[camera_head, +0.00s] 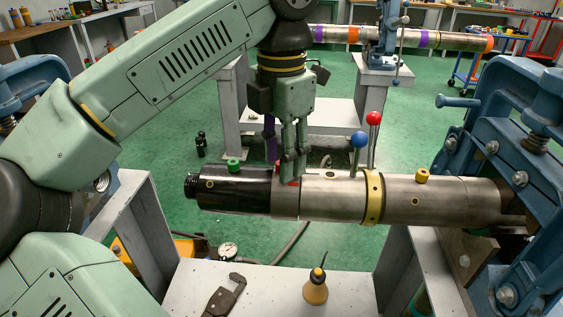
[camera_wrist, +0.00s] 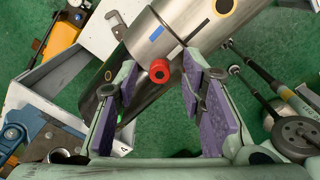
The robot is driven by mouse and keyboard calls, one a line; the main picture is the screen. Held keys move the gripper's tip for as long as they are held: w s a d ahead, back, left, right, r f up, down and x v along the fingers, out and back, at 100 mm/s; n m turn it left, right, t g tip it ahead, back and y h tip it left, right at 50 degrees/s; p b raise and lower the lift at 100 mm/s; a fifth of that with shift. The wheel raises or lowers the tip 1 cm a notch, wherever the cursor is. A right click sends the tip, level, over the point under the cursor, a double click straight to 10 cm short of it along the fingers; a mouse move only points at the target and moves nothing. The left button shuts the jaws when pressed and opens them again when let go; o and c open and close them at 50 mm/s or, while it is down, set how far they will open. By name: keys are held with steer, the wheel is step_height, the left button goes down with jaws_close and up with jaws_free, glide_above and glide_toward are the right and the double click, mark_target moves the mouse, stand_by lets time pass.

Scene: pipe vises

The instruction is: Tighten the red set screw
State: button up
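The red set screw (camera_wrist: 159,71) stands out from the pipe in the wrist view, a small red knob with a dark socket. In the head view only a bit of red (camera_head: 293,183) shows by the fingertips. The pipe (camera_head: 330,200) has a black left part and a silver right part. My gripper (camera_head: 291,165) points down at the pipe near the joint of these parts. In the wrist view its purple-padded fingers (camera_wrist: 160,92) are apart, and the screw shows in the gap between them. I see no contact with the screw; the exact height above it is hard to tell.
A green screw (camera_head: 234,165) and a yellow screw (camera_head: 422,175) sit on the pipe's top. Blue-ball (camera_head: 359,140) and red-ball (camera_head: 373,118) levers rise just right of my gripper. A blue vise (camera_head: 510,180) holds the right end.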

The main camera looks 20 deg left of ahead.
jaws_close()
stand_by(0.4)
steer(key=shift+m+p, duration=0.5)
steer(key=shift+m, duration=0.8)
jaws_free()
